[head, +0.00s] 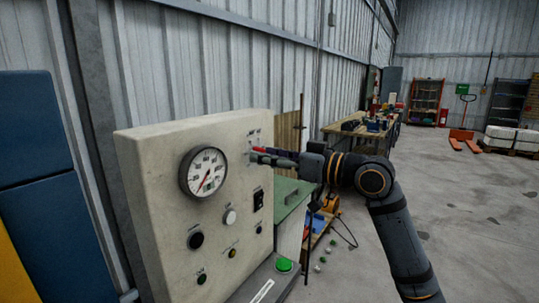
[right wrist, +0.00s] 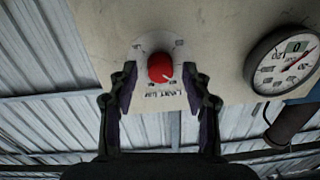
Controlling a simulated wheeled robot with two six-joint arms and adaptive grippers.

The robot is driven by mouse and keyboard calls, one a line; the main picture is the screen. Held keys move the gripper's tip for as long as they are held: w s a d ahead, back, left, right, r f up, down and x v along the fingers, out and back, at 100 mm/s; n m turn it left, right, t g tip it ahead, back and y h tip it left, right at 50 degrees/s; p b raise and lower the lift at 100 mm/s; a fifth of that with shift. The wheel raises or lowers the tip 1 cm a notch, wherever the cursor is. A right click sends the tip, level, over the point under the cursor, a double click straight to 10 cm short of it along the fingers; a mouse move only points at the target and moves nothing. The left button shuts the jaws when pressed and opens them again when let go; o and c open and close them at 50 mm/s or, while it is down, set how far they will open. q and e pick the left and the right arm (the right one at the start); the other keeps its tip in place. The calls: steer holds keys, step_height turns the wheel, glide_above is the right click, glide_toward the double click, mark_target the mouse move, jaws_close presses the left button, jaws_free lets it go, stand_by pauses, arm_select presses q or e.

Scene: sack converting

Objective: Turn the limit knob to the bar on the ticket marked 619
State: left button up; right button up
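The red limit knob (right wrist: 161,68) sits on a round white scale plate on the cream panel (head: 150,165); it also shows in the head view (head: 259,149), partly covered by my gripper. Its pale pointer mark is at the lower right of the knob in the right wrist view. My right gripper (right wrist: 160,92) is open, its fingers on either side of the knob with gaps showing; it also shows in the head view (head: 256,155). A dial gauge (head: 203,172) with a red needle is on the panel. I cannot make out a ticket marked 619. My left gripper is out of view.
Below the gauge are a white knob (head: 230,216), a black knob (head: 195,239) and a black switch (head: 258,201). Blue blocks (head: 40,150) stand at left. The floor at right is mostly clear.

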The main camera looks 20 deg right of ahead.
jaws_close()
steer(key=shift+n, duration=0.4)
steer(key=shift+o, duration=0.6)
jaws_free()
steer(key=shift+r, duration=0.45)
step_height(320, 180, up, 9)
